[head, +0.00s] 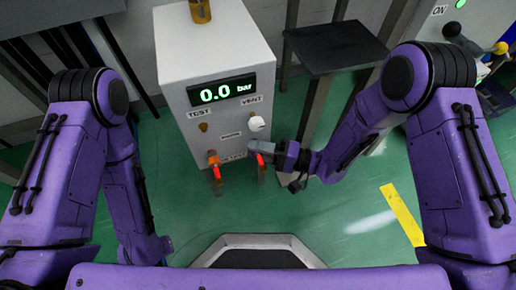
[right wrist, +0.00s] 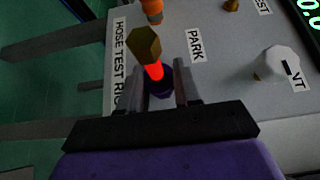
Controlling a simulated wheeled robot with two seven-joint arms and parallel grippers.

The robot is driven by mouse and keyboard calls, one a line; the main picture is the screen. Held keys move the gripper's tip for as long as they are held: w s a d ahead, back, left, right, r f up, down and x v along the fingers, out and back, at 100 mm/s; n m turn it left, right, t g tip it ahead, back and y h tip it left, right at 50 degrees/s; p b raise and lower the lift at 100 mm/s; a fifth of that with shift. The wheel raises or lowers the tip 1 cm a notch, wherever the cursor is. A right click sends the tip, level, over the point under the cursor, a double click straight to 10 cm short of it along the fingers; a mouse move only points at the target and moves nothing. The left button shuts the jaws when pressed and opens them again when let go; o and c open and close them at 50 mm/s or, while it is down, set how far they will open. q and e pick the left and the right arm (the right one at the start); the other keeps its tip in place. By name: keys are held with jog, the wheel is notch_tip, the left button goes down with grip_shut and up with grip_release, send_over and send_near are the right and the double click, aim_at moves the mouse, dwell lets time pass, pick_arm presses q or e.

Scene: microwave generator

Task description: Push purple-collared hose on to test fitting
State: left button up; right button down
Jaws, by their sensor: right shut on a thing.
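The purple-collared hose (right wrist: 154,71) shows in the right wrist view as a short bright red length with a dark purple collar (right wrist: 160,88). My right gripper (right wrist: 162,82) is shut on it at the collar, one finger on each side. A brass hex piece (right wrist: 145,44) is at the red length's far end; I cannot tell whether they are joined. In the head view my right gripper (head: 262,148) is at the rig's lower right front, with red hose below it. The brass test fitting (head: 203,127) is below the TEST label and also shows in the wrist view (right wrist: 231,5). My left gripper is hidden.
The grey rig (head: 222,110) has a green display (head: 221,91) reading 0.0 bar and a white vent knob (head: 257,124). A second orange hose (head: 214,164) hangs at its lower left. A black-topped stand (head: 335,45) is at the right. Green floor lies clear in front.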

aim_at(264, 164)
jog(key=shift+s, duration=0.25)
jog(key=shift+s+d+p, duration=0.25)
jog(key=shift+s+p, duration=0.05)
jog(key=shift+s, duration=0.25)
jog(key=shift+s+d+p, duration=0.2)
jog(key=shift+s+p, duration=0.1)
jog(key=shift+s, duration=0.2)
pick_arm(q)
jog(key=shift+v, duration=0.8)
pick_arm(e)
jog(key=shift+s+d, duration=0.25)
jog(key=shift+s, duration=0.65)
pick_arm(q)
jog(key=shift+w+a, duration=0.1)
jog(key=shift+a, duration=0.05)
notch_tip(264, 164, up, 7)
jog(key=w+n+t+y+p, duration=0.1)
jog(key=w+p, duration=0.1)
jog(key=p, duration=0.5)
jog(key=shift+w+a+f+n+t, duration=0.2)
jog(key=shift+a+n+t, duration=0.2)
pick_arm(e)
jog(key=s+a+r, duration=0.6)
jog(key=a+r, duration=0.4)
jog(key=r, duration=0.1)
jog(key=shift+a+r, duration=0.2)
jog(key=shift+r, duration=0.05)
